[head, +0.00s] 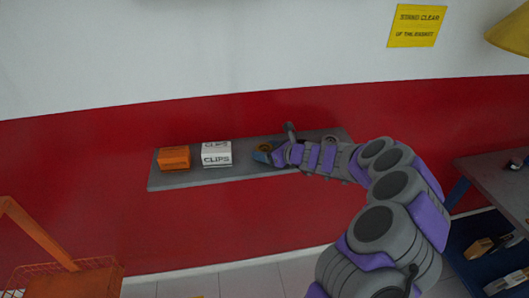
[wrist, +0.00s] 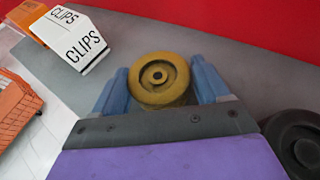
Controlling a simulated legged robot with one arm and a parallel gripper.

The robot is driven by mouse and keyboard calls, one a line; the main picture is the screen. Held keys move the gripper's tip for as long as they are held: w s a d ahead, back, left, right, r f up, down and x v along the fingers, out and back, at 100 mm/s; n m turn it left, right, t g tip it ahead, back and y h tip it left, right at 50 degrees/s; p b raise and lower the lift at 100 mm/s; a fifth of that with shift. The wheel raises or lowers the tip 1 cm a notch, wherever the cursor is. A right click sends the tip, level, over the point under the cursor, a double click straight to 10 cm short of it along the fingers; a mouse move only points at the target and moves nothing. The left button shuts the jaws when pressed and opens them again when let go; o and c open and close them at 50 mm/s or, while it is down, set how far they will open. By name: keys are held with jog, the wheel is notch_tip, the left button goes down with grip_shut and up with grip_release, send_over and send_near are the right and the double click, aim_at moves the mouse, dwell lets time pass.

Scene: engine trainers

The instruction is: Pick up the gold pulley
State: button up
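The gold pulley (wrist: 159,78), a round yellow-gold wheel with a dark hub, stands over the grey shelf in the wrist view. It also shows small in the head view (head: 264,147) near the shelf's right part. My gripper (wrist: 160,85) has one blue finger on each side of the pulley, very close to its rim. In the head view my gripper (head: 262,157) reaches in over the shelf from the right. Contact on both sides is not clear, and the pulley's underside is hidden by my gripper.
The grey shelf (head: 195,179) is on a red wall. It holds a white CLIPS box (head: 216,154) and an orange box (head: 174,159) at left. A dark round part (wrist: 297,145) lies right of my gripper. An orange basket cart (head: 70,279) stands lower left; a workbench (head: 490,181) stands right.

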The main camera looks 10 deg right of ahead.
jog(key=shift+d, duration=0.1)
jog(key=shift+c, duration=1.4)
jog(key=shift+a, duration=0.2)
jog(key=c, duration=0.7)
jog(key=shift+r, duration=0.1)
